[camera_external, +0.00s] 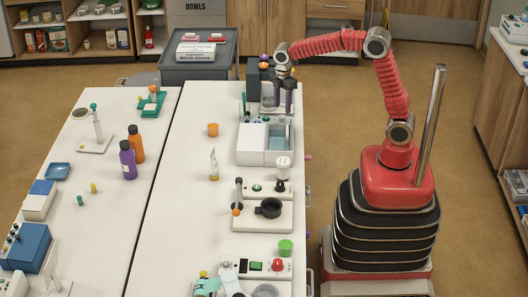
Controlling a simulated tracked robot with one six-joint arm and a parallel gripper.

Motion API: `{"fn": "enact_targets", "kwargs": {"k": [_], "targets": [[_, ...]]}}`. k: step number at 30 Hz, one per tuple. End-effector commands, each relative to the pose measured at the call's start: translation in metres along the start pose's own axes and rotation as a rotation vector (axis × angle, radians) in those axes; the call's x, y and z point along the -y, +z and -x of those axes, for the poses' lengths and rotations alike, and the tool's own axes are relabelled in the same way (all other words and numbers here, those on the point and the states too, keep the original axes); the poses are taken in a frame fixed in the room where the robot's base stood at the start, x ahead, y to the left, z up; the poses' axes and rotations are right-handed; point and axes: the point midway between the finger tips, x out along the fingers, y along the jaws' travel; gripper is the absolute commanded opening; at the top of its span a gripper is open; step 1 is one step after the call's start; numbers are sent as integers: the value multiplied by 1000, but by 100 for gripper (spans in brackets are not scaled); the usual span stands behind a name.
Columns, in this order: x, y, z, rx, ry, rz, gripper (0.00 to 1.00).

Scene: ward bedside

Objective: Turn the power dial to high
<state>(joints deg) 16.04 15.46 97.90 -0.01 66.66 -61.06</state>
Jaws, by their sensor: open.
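My red arm reaches up and over to the left, and my gripper (283,106) points down at the far right end of the white bench. Its two dark fingers look spread apart with nothing between them, beside a dark appliance (256,84). No dial is clearly labelled in this view.
The bench's left middle is mostly clear.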

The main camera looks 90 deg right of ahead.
Motion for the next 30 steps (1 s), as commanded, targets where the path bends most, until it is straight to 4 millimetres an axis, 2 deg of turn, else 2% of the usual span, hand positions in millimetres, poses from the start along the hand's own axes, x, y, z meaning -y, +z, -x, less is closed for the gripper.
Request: {"fn": "enact_targets", "kwargs": {"k": [6, 12, 22, 30], "targets": [[0, 0, -34, 1, -2, 0, 44], [0, 0, -52, 1, -2, 0, 44], [0, 0, -54, 0, 0, 0, 44], [0, 0, -54, 0, 0, 0, 26]]}}
